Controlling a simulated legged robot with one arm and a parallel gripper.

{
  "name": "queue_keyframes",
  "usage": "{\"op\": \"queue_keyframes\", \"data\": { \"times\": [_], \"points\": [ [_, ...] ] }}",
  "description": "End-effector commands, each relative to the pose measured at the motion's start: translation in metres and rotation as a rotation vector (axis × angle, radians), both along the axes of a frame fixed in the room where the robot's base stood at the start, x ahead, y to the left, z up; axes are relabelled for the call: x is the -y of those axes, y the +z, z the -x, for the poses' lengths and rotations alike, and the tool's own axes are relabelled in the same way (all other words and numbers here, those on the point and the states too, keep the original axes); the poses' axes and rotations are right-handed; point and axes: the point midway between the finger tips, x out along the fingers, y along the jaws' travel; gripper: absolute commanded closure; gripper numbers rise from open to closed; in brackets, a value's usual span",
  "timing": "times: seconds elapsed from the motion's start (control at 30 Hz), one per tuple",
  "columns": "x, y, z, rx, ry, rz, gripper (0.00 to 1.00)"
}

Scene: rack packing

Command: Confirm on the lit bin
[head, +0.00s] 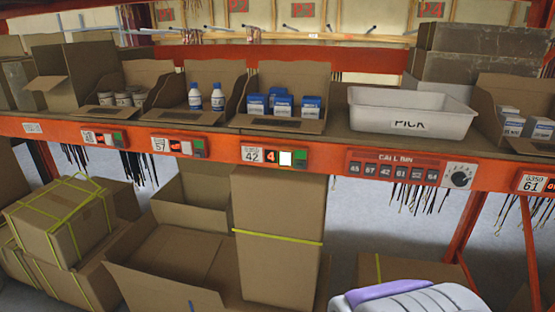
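The bin label panel 42 (273,156) on the orange shelf beam shows a bright red digit 4, a brightly lit white square button (285,158) and a green square (300,158). Above it stands an open cardboard bin (290,80) with several blue-and-white boxes (283,105). Panel 57 (179,146), left of it, has a dimmer red display and a green square, under a bin with two white bottles with blue caps (195,96). My gripper is not in view; a white and purple part, probably mine, shows at the bottom edge.
A CALL BIN panel (395,170) with number keys and a dial is right of panel 42. A white PICK tray (410,112) sits above it. Panel 61 (537,184) is far right. Cardboard boxes (278,235) stand below the beam, a tall one under panel 42.

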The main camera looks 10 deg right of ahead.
Motion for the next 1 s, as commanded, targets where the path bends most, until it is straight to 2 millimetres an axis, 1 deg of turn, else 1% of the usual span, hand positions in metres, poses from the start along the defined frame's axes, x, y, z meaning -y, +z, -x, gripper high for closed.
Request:
{"op": "queue_keyframes", "data": {
  "times": [0.03,0.07,0.63,0.67,1.0],
  "points": [
    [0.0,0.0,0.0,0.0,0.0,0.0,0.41],
    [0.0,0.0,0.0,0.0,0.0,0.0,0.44],
    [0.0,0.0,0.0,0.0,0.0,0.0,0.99],
    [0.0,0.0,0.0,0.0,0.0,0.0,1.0],
    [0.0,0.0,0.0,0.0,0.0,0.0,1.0]
  ]
}}
